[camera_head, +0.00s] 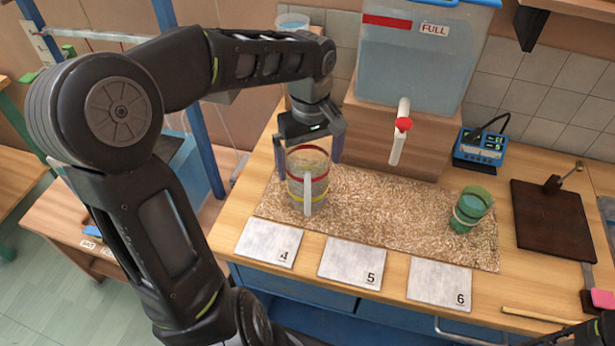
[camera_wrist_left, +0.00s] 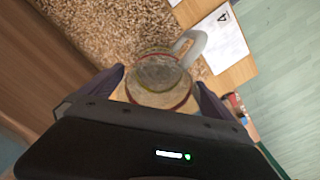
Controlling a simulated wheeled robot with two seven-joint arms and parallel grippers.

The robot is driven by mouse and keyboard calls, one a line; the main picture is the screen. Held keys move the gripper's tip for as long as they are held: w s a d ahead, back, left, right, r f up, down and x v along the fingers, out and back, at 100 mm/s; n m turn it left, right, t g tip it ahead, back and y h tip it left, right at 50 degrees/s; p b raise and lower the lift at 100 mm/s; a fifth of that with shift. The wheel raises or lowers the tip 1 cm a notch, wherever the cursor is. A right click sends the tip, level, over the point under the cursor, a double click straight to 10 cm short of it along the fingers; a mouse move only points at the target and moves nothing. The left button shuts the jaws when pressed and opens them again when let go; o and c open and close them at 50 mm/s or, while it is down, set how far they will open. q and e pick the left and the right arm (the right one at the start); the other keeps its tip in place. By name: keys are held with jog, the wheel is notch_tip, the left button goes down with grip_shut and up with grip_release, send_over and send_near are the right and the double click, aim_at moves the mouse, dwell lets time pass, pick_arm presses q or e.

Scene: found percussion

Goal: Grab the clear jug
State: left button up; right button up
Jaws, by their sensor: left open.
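The clear jug (camera_head: 306,178) stands upright on the speckled brown mat, with a red band near its top, a yellow band lower down and a pale handle facing the front. My left gripper (camera_head: 311,150) is open above it, pointing down, with one finger on either side of the jug's upper part. In the left wrist view the jug (camera_wrist_left: 160,78) lies between the two fingers (camera_wrist_left: 160,88), its handle toward the upper right. I cannot tell whether the fingers touch it. A dark piece at the lower right corner of the head view may be my right arm; its gripper does not show.
A green cup (camera_head: 468,212) stands on the mat (camera_head: 385,215) at the right. A large water tank (camera_head: 415,60) with a red tap (camera_head: 403,125) is behind. Plates 4 (camera_head: 268,243), 5 (camera_head: 352,264) and 6 (camera_head: 440,284) line the front. A blue meter (camera_head: 481,147) and dark board (camera_head: 553,218) are at right.

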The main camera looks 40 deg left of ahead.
pick_arm(q)
jog(key=shift+f, duration=0.35)
dwell(0.3)
jog(key=c, duration=1.8)
jog(key=shift+c, duration=0.2)
notch_tip(320, 180, up, 10)
